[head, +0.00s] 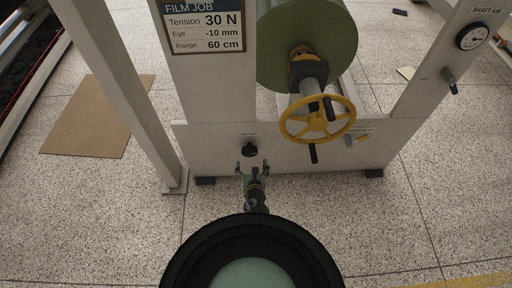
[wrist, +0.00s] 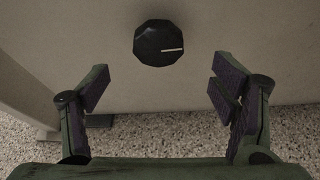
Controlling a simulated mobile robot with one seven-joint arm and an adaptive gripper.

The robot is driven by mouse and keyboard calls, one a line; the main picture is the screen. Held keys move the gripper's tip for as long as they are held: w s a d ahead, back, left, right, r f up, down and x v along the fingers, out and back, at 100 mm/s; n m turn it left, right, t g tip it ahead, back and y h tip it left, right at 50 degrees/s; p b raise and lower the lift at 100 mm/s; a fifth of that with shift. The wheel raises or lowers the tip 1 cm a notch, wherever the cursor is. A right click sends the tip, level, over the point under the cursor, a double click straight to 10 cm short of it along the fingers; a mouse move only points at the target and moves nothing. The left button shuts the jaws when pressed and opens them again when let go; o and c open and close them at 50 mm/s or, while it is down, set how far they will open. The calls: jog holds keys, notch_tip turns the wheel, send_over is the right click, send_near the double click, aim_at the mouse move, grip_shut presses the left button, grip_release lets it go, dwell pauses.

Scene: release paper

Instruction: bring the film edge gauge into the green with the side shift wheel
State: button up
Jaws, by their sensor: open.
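A small black knob (head: 249,149) sits on the lower panel of the machine under a label too small to read; it looks like the side shift wheel. In the wrist view the faceted black knob (wrist: 158,43) has a white line pointing right. My gripper (head: 253,168) is just in front of and below it. The gripper in the wrist view (wrist: 160,85) is open and empty, its fingers spread wide and apart from the knob. The film edge gauge is not identifiable in these frames.
A yellow handwheel (head: 291,127) and a green roll (head: 277,45) are up and right of the knob. A job sign (head: 203,46) reads Eye -10 mm. A shaft air dial (head: 472,36) is at right. Cardboard (head: 85,132) lies on the floor at left.

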aim_at(250, 153)
jog(key=b+x, duration=0.3)
jog(key=x, duration=0.6)
jog(key=shift+w+f+b, duration=0.1)
jog(key=shift+w+b, duration=0.25)
jog(key=shift+w, duration=0.2)
jog(key=shift+c, duration=0.3)
